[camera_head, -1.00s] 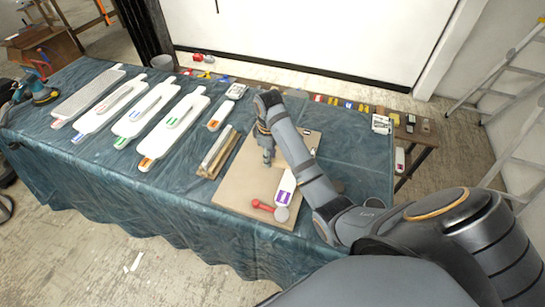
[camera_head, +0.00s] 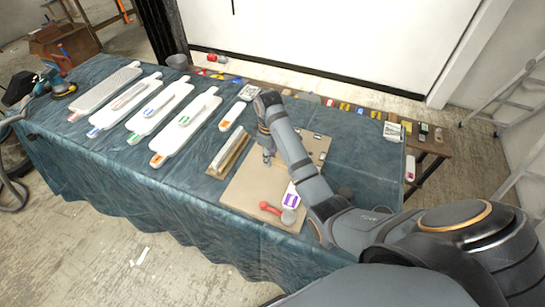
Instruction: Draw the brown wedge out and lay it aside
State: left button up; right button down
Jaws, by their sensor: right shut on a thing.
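My right gripper (camera_head: 268,160) points down over the tan board (camera_head: 240,197) on the blue-clothed table. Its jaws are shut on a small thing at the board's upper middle. The thing is mostly hidden by the fingers, and its shape and color are too small to make out; it is taken to be the brown wedge. I cannot tell whether it touches the board. My left gripper is out of view.
A red-handled mallet (camera_head: 270,208) and a white-and-purple item (camera_head: 291,196) lie at the board's front right. A wood-and-metal bar (camera_head: 230,153) lies along its left edge. Several white panels (camera_head: 160,108) fill the table's left. Blue cloth is clear at front left.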

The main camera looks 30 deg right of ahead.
jog(key=shift+w+a, duration=0.5)
jog(key=shift+w, duration=0.15)
notch_tip(320, 180, up, 5)
jog(key=p, duration=0.6)
jog(key=shift+p, duration=0.35)
